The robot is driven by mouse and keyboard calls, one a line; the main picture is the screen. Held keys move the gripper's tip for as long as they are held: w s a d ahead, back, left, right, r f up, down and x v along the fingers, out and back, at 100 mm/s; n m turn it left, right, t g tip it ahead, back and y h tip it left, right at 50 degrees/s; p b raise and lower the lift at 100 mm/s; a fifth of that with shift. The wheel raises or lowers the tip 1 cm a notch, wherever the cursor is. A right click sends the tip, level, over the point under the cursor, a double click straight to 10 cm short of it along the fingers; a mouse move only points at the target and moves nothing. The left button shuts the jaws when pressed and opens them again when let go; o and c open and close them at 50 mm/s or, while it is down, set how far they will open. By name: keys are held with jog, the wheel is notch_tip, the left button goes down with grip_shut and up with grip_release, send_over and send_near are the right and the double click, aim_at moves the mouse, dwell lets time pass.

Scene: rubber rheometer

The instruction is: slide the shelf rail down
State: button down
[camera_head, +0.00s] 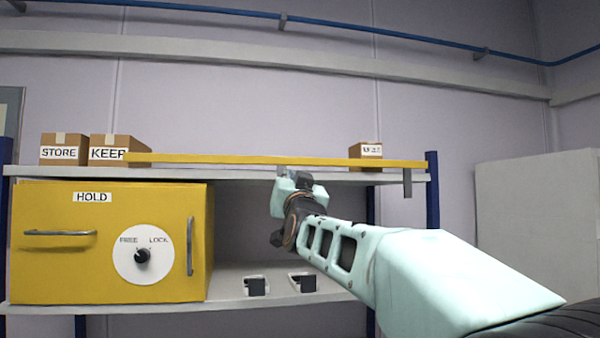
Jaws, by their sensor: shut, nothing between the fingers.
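The yellow shelf rail (240,159) is a long thin bar. It runs along the front of the upper shelf (235,174), tilting slightly down to the right. A grey bracket (407,184) hangs below its right end. My arm reaches in from the lower right. My gripper (283,174) is at its far end, just under the middle of the rail. It is shut and empty; its fingers are mostly hidden by my wrist. Whether it touches the rail, I cannot tell.
Boxes marked STORE (62,149) and KEEP (108,147) and a smaller box (366,156) stand on the upper shelf. A yellow HOLD cabinet (70,270) with a FREE/LOCK dial (143,255) fills the left below. Two small dark-fronted items (256,286) (303,283) lie on the lower shelf.

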jog(key=shift+w+f, duration=0.2)
notch_tip(320, 180, down, 5)
jog(key=b, duration=0.5)
jog(key=shift+f, duration=0.1)
dwell(0.4)
